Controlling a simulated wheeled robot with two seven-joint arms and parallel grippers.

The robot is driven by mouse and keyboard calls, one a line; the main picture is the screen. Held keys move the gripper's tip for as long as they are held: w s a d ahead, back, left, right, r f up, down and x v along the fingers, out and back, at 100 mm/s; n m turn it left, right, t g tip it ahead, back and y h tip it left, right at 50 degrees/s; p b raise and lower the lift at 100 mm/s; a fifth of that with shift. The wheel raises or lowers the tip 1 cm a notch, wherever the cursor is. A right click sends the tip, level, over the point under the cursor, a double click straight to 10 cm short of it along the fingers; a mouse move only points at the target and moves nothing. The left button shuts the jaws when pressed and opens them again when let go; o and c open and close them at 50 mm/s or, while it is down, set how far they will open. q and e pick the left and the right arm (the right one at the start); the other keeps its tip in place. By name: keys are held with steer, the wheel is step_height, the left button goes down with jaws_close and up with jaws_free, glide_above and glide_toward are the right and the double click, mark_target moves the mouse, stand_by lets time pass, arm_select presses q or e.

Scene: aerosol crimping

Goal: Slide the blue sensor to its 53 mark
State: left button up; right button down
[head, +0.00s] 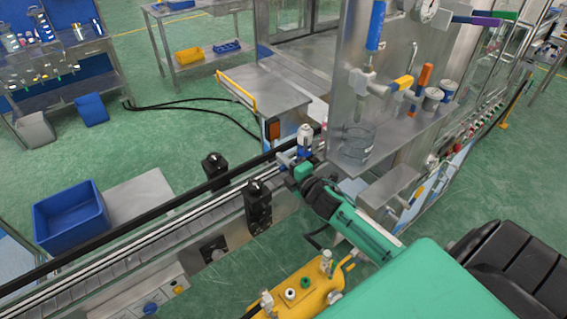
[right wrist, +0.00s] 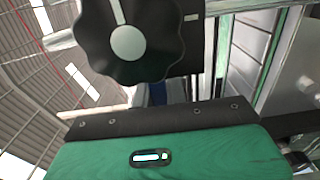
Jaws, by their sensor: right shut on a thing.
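My right gripper (head: 294,168) reaches from the lower right to the conveyor rail, just left of the steel machine. It is shut on a small blue part that I take for the blue sensor (head: 284,160), at the near side of the rail. In the right wrist view a narrow piece of blue (right wrist: 157,93) shows just beyond the dark edge of the gripper; the rest is hidden. No scale or 53 mark can be read in either view. My left gripper is not in view.
A black lobed knob (right wrist: 125,42) with a white pointer is close in the right wrist view. Two black-knobbed posts (head: 258,205) (head: 215,171) flank the conveyor (head: 150,240). A white can (head: 305,136) stands near my gripper.

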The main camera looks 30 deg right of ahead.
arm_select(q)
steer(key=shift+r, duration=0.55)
arm_select(e)
steer(key=shift+r, duration=0.95)
steer(key=c, duration=1.7)
jaws_free()
steer(key=shift+f, duration=0.1)
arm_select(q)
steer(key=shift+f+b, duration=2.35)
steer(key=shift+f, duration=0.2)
arm_select(e)
steer(key=s+d, duration=0.1)
steer(key=s, duration=1.2)
steer(key=shift+s, duration=0.35)
